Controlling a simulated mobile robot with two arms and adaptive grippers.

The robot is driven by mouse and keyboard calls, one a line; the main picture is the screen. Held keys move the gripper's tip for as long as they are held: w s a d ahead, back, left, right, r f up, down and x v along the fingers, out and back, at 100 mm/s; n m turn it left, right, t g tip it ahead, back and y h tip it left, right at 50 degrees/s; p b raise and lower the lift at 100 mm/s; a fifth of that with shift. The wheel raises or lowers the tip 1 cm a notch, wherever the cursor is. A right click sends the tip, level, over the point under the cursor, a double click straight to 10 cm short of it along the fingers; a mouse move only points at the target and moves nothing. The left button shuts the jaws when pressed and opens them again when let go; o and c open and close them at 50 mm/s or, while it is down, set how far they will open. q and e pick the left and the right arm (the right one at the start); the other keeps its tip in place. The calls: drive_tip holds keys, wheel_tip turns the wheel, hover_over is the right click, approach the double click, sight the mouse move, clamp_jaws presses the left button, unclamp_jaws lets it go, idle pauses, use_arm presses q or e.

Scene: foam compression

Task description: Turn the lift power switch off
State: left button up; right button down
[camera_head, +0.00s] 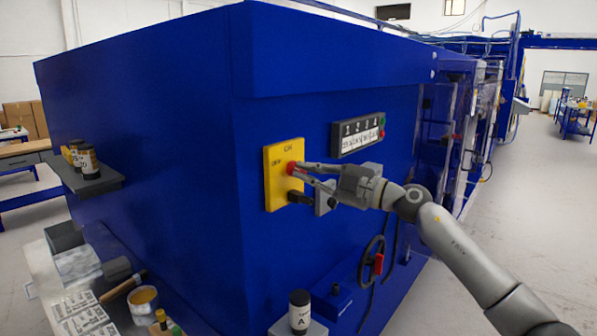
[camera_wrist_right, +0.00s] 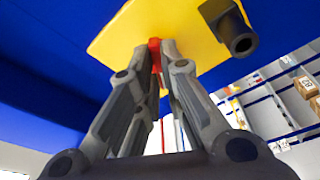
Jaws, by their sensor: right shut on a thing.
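The lift power switch is a yellow plate (camera_head: 271,190) with a red knob (camera_head: 291,168) on the end face of the blue machine. "OFF" is marked left of the knob and "ON" above it. My right gripper (camera_head: 297,172) reaches in from the right with its fingertips at the red knob. In the right wrist view, the fingers (camera_wrist_right: 158,50) are shut on the red knob (camera_wrist_right: 154,44), which is mostly hidden between them. The knob's exact angle cannot be told. My left gripper is not in view.
A black handle (camera_head: 299,197) sticks out low on the yellow plate, close under my gripper. A numbered panel (camera_head: 358,136) is above right. A shelf with jars (camera_head: 90,180) juts out at left.

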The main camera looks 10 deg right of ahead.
drive_tip(key=n, duration=0.3)
drive_tip(key=shift+r+g, duration=0.15)
drive_tip(key=shift+g, duration=0.15)
drive_tip(key=n, duration=0.3)
drive_tip(key=shift+g, duration=0.3)
drive_tip(key=c, duration=0.8)
unclamp_jaws()
drive_tip(key=shift+h, duration=0.3)
drive_tip(key=s+a+v, duration=0.1)
drive_tip(key=v, duration=0.6)
